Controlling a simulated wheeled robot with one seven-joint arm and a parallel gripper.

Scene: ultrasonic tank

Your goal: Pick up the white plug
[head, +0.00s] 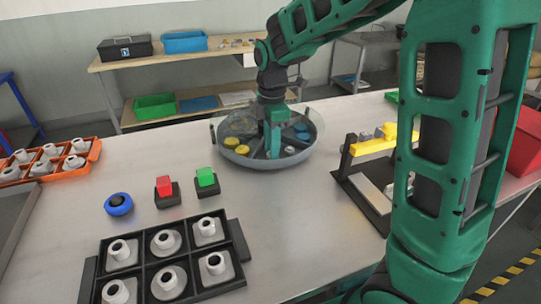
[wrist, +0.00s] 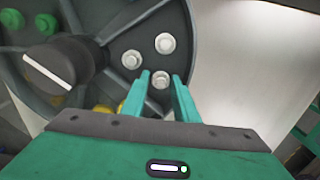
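Several white plugs lie in one compartment of the round grey tank (head: 262,162). In the wrist view one white plug (wrist: 161,80) appears between my fingertips, with a second (wrist: 165,43) beyond it and a third (wrist: 131,59) to the upper left. My gripper (wrist: 161,76) is open, its teal fingers apart on either side of the nearest plug's outline. I cannot tell whether they are down at its height. In the head view my gripper (head: 274,152) points down into the tank, and a white plug (head: 290,149) shows just to its right.
The tank's dividers and a dark central knob (wrist: 62,65) stand close to my fingers. Yellow plugs (head: 242,150) and blue plugs (head: 301,127) lie in other compartments. A yellow-topped fixture (head: 375,146) stands right of the tank; red (head: 164,186) and green (head: 206,178) buttons stand front left.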

